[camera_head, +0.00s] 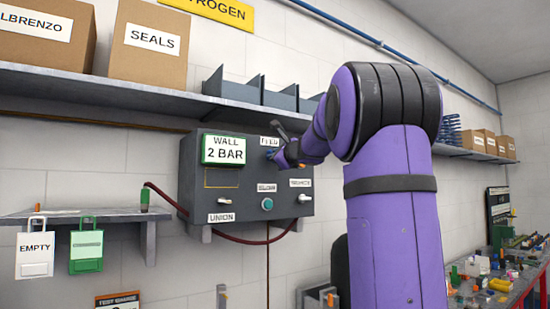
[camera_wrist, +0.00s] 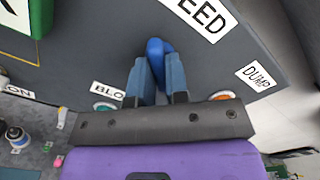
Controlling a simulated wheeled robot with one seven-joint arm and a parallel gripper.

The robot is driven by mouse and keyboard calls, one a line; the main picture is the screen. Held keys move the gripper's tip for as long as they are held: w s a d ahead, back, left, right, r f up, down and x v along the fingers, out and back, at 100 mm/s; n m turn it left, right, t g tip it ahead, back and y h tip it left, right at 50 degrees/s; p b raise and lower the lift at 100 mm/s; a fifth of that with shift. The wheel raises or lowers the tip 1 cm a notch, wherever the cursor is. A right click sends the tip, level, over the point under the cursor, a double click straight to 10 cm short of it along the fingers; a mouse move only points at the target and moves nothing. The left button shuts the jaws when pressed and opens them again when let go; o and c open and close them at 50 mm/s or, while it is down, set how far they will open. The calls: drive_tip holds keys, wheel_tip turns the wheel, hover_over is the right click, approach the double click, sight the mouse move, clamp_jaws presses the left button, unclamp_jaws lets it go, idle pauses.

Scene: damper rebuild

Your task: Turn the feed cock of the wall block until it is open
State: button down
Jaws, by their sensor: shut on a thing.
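The grey wall block (camera_head: 195,160) is mounted on the wall below the shelf, with a green-framed sign reading "WALL 2 BAR" (camera_head: 224,150). My gripper (camera_head: 283,155) is at the block's upper right, by the feed label (camera_head: 270,141). In the wrist view, my gripper (camera_wrist: 158,75) is shut on the blue feed cock (camera_wrist: 155,47), just below and left of the label ending in "EED" (camera_wrist: 203,15). The fingers cover the lower part of the cock. Whether the cock stands open or closed I cannot tell.
Below on the block are a teal button (camera_head: 267,204) and a light-coloured knob (camera_head: 304,199). A dark red hose (camera_head: 165,197) runs to the block from the left. A shelf (camera_head: 90,88) with boxes is above. Tags (camera_head: 35,250) hang from a ledge at left.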

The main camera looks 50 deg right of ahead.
drive_tip(key=n, duration=0.4)
drive_tip(key=shift+n, duration=0.3)
drive_tip(key=n, duration=0.3)
drive_tip(key=shift+n, duration=0.3)
drive_tip(key=c, duration=1.6)
unclamp_jaws()
drive_tip(key=shift+n, duration=0.3)
drive_tip(key=o, duration=0.6)
drive_tip(key=v, duration=0.7)
